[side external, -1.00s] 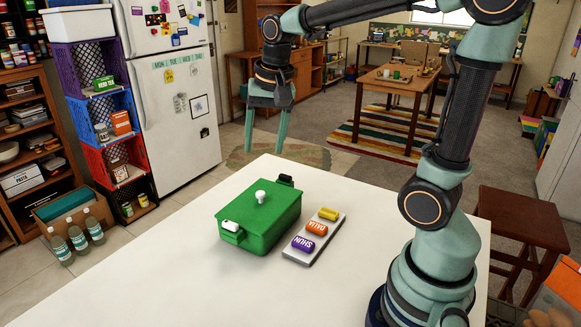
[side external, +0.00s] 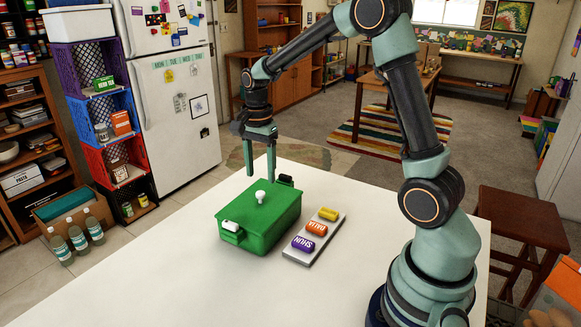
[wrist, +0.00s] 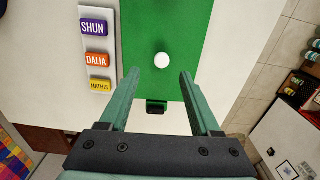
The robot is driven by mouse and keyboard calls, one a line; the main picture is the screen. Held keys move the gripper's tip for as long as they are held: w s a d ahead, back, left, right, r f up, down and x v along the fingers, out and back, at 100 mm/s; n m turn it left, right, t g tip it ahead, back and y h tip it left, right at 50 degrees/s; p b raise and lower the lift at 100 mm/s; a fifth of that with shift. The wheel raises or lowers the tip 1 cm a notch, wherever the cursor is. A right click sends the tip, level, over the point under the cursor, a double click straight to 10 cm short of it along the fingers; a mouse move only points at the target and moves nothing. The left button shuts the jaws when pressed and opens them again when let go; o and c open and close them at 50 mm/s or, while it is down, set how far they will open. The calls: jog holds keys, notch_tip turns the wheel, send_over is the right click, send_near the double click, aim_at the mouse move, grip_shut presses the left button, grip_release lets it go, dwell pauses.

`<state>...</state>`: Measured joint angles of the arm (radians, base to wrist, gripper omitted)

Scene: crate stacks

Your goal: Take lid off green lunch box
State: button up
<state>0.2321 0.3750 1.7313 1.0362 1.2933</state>
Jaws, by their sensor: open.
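The green lunch box (side external: 257,222) stands on the white table with its lid (side external: 275,206) on. A white knob (side external: 260,197) sticks up from the middle of the lid. A white latch (side external: 231,226) shows at the near end and a black latch (side external: 285,180) at the far end. My gripper (side external: 260,174) is open and empty, pointing down above the far part of the box. In the wrist view, the knob (wrist: 162,61) lies ahead of my open fingers (wrist: 160,80), roughly centred between them. The black latch (wrist: 156,106) shows between the fingers.
A grey strip (side external: 301,253) beside the box holds name tags: purple SHUN (side external: 302,243), orange DALIA (side external: 317,229) and a yellow one (side external: 328,214), reading MATHIS in the wrist view. The near tabletop (side external: 160,275) is clear. Stacked crates (side external: 108,120) and a fridge stand beyond the table.

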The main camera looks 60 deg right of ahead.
aim_at(260, 192)
jog(key=shift+w+a+f, duration=0.1)
jog(key=shift+w+f, duration=0.05)
jog(key=shift+f, duration=2.65)
grip_shut()
